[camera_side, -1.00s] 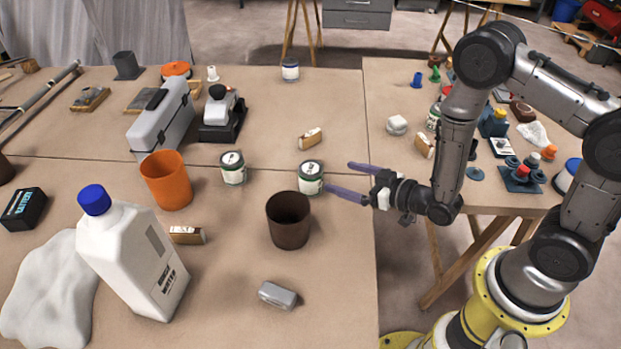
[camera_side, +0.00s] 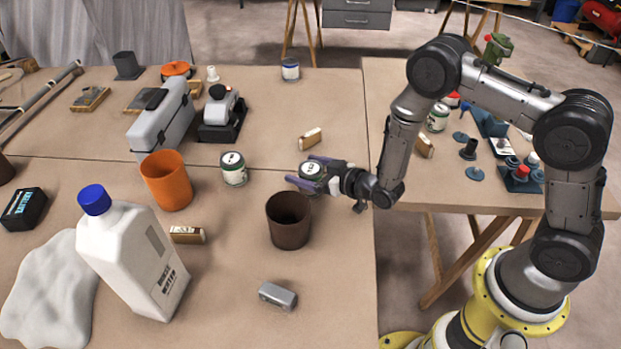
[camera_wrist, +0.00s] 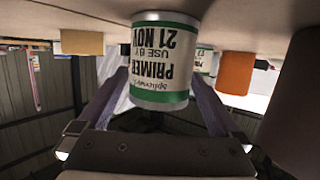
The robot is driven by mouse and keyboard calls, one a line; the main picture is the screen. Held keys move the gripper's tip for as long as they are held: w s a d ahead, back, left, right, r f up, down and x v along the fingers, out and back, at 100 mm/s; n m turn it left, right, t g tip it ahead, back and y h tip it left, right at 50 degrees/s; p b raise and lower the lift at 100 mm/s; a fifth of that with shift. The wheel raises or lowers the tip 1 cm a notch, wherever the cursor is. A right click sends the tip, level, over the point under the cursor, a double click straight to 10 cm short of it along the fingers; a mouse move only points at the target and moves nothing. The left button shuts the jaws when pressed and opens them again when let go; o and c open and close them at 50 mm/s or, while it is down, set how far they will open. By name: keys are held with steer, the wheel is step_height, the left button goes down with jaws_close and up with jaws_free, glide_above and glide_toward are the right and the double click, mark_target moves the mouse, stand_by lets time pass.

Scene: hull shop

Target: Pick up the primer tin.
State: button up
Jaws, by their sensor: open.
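The primer tin (camera_wrist: 160,55) is a small white can with a green band and the word PRIMER. It appears upside down between my fingers in the wrist view. In the side view its lid (camera_side: 312,168) shows between the purple fingers of my gripper (camera_side: 306,172), which hide most of its body. My gripper is open, with one finger on each side of the tin. I cannot tell whether either finger touches it. A similar tin (camera_side: 233,169) stands to the left on the bench.
A brown cup (camera_side: 289,222) stands just in front of my gripper. An orange cup (camera_side: 166,182) and a white jug (camera_side: 133,258) are further left. A small block (camera_side: 311,139) lies behind the tin. The bench's right edge is close.

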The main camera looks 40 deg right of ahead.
steer(key=shift+x, duration=0.95)
steer(key=c, duration=1.4)
jaws_close()
